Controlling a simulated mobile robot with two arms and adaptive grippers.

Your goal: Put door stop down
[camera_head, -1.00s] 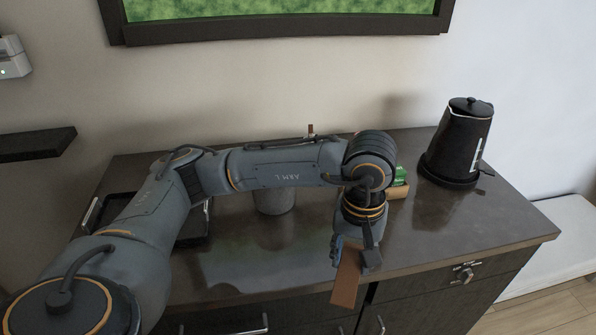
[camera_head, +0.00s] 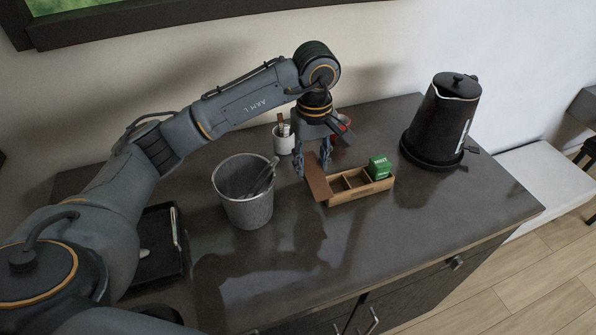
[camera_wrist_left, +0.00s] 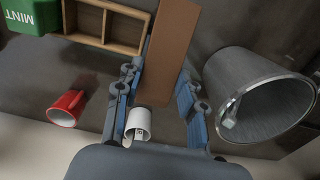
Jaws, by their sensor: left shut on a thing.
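The door stop (camera_head: 317,179) is a flat brown wedge. My left gripper (camera_head: 313,163) is shut on it and points down above the counter, between the metal bucket and the wooden box. In the left wrist view the door stop (camera_wrist_left: 168,50) extends out from between the blue-grey fingers of the gripper (camera_wrist_left: 157,88). In the head view it overlaps the left end of the box; I cannot tell whether it touches the box or the counter. My right gripper is not in view.
The dark counter (camera_head: 400,235) is clear in front. Around the gripper are a grey bucket (camera_head: 247,205) with a utensil, a divided wooden box (camera_head: 362,193) with a green mint packet (camera_head: 380,168), a white cup (camera_head: 284,143) and a red mug (camera_wrist_left: 66,108). A black kettle (camera_head: 445,115) stands right; a black tray (camera_head: 155,260) lies left.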

